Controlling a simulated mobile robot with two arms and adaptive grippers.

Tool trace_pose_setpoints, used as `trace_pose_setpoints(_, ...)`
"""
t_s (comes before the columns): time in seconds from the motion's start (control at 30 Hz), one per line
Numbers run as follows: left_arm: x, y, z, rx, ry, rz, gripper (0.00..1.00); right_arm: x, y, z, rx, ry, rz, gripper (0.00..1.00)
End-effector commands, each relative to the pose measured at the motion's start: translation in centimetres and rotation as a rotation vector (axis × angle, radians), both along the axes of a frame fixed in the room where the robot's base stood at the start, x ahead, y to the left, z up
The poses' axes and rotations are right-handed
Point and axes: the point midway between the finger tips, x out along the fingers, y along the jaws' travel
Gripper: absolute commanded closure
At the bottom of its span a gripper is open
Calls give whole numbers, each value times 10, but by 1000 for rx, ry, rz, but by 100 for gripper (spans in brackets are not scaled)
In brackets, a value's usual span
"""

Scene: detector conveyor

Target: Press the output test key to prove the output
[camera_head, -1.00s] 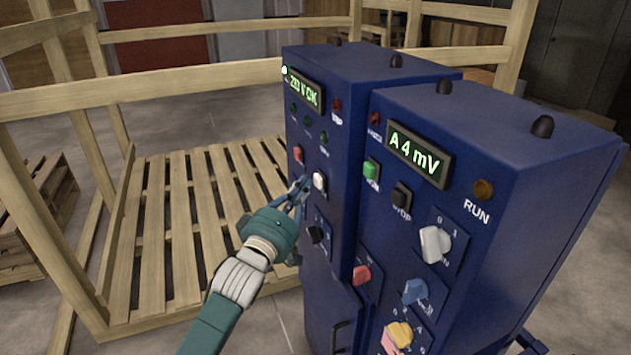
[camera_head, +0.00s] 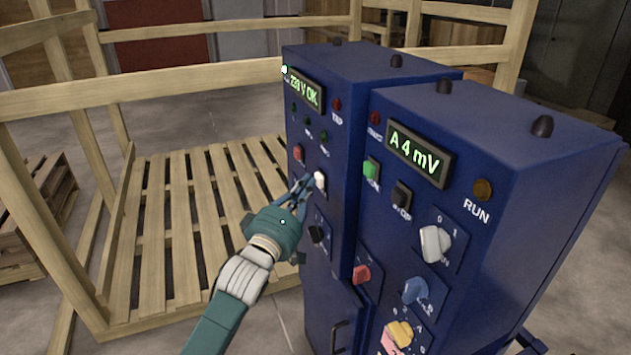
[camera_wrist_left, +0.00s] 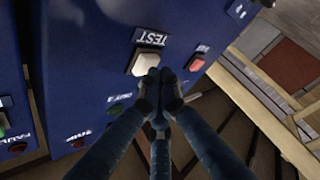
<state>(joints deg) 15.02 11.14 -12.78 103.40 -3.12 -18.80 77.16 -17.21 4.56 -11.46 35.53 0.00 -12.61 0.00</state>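The test key is a white push button (camera_head: 320,180) on the front of the left blue cabinet. In the left wrist view it is the white button (camera_wrist_left: 145,63) beside a TEST label (camera_wrist_left: 150,38). My left gripper (camera_head: 305,184) is at that panel, just left of the white key. In the left wrist view its fingertips (camera_wrist_left: 161,78) are drawn together with nothing between them. They overlap the key's lower right edge there; I cannot tell whether they touch it. My right gripper is not in view.
A red button (camera_head: 298,153) sits up and left of the key, and a black knob (camera_head: 316,234) sits below. The left cabinet's display (camera_head: 305,90) reads 230 V OK. The right cabinet (camera_head: 480,130) stands close on the right. A wooden pallet (camera_head: 180,220) lies left.

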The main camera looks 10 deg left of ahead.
Motion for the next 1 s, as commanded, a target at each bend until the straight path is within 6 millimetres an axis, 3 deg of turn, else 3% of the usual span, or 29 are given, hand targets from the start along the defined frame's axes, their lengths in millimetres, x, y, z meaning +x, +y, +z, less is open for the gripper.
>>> trace_pose_setpoints(0.63, 2, -3, 0, -1, 1, -1, 100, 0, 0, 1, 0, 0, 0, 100)
trace_pose_setpoints(1.0, -8, 10, 1, -1, 0, -1, 100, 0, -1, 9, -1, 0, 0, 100)
